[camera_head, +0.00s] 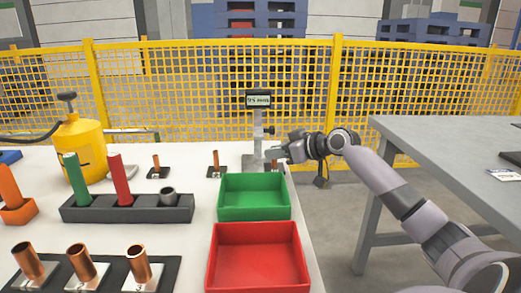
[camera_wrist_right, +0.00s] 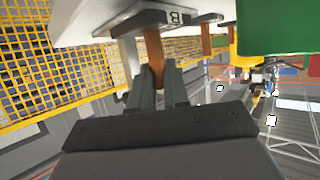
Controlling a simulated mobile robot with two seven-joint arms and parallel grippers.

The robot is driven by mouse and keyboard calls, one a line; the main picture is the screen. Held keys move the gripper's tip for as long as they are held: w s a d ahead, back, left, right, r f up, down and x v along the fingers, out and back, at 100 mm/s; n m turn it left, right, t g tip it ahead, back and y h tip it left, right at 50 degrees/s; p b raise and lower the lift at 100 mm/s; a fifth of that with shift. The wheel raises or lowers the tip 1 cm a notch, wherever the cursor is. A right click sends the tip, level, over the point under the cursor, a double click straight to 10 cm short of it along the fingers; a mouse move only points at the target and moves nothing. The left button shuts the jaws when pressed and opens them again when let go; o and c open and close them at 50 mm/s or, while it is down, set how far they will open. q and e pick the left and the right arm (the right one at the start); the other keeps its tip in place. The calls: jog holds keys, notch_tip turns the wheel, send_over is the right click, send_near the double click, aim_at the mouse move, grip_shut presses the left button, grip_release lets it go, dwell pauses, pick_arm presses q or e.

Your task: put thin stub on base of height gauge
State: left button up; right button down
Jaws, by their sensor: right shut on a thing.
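The height gauge (camera_head: 258,125) stands upright at the back right of the white table, with a display on top and a pale base (camera_head: 251,162). My right gripper (camera_head: 277,153) is just right of the gauge's column. It is shut on a thin copper stub (camera_head: 275,164), which also shows between the fingers in the right wrist view (camera_wrist_right: 154,50). The stub's far end meets or overlaps a dark plate marked B (camera_wrist_right: 178,21) there; I cannot tell if they touch. My left gripper is not in view.
Green (camera_head: 254,205) and red (camera_head: 257,270) trays stand in front of the gauge. Another thin stub (camera_head: 216,158) stands on a dark plate left of it. A yellow canister (camera_head: 80,150) and a dark rack (camera_head: 130,209) are further left. A yellow fence (camera_head: 200,85) stands behind.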

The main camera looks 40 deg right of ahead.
jog(key=shift+w+a, duration=0.2)
jog(key=shift+w, duration=0.7)
jog(key=shift+w+a, duration=0.15)
jog(key=shift+w, duration=0.8)
jog(key=shift+w+a, duration=0.2)
jog(key=shift+w, duration=0.7)
jog(key=shift+s+f+b, duration=0.1)
jog(key=shift+f+b, duration=0.15)
jog(key=shift+b, duration=0.05)
jog(key=shift+f, duration=0.1)
jog(key=c, duration=1.5)
grip_release()
jog(key=shift+f, duration=0.15)
jog(key=o, duration=0.4)
